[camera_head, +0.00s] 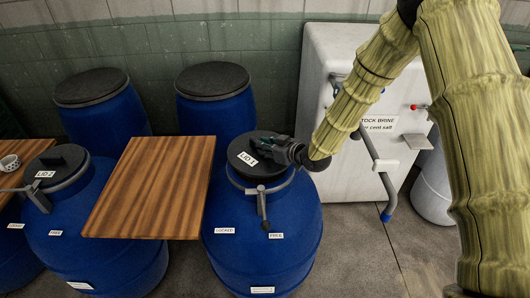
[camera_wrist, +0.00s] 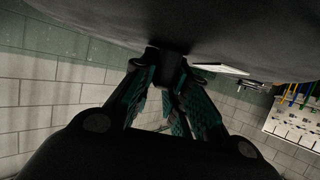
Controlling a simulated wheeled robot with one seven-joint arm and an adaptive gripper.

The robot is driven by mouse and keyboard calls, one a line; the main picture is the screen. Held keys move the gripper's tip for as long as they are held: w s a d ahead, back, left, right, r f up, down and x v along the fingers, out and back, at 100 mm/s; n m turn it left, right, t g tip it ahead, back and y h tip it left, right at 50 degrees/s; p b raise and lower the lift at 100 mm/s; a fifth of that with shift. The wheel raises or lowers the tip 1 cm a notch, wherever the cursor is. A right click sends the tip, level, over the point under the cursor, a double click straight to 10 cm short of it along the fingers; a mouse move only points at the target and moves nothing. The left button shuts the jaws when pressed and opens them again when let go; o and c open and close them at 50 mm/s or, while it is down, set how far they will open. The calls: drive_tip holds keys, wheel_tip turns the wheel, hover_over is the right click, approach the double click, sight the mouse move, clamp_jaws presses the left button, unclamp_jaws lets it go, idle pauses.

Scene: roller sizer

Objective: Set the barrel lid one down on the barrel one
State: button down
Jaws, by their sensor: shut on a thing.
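Barrel lid one (camera_head: 241,168) is a dark round disc with a white "LID 1" label, over the mouth of barrel one (camera_head: 275,215), a blue drum at centre right. Whether it touches the rim or hovers slightly above, I cannot tell. My gripper (camera_head: 265,148) reaches in from the right and is shut on the lid's raised handle. In the wrist view the fingers (camera_wrist: 165,75) close on a dark handle (camera_wrist: 164,52) under the dark lid surface (camera_wrist: 110,25). A grey clamp ring with a hanging lever (camera_head: 263,210) sits around the barrel's top.
A second blue barrel with a "LID 2" lid (camera_head: 60,160) stands at left. A wooden board (camera_head: 150,190) lies between the barrels. Two dark-topped blue barrels (camera_head: 215,95) stand behind. A white brine tank (camera_head: 335,85) with a bent pipe (camera_head: 375,165) stands right.

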drive_tip(key=shift+f+p, duration=0.8)
drive_tip(key=shift+f, duration=0.85)
drive_tip(key=shift+f+b, duration=0.6)
drive_tip(key=shift+f, duration=0.1)
drive_tip(key=c, duration=1.4)
unclamp_jaws()
drive_tip(key=shift+s, duration=0.1)
drive_tip(key=shift+r, duration=0.1)
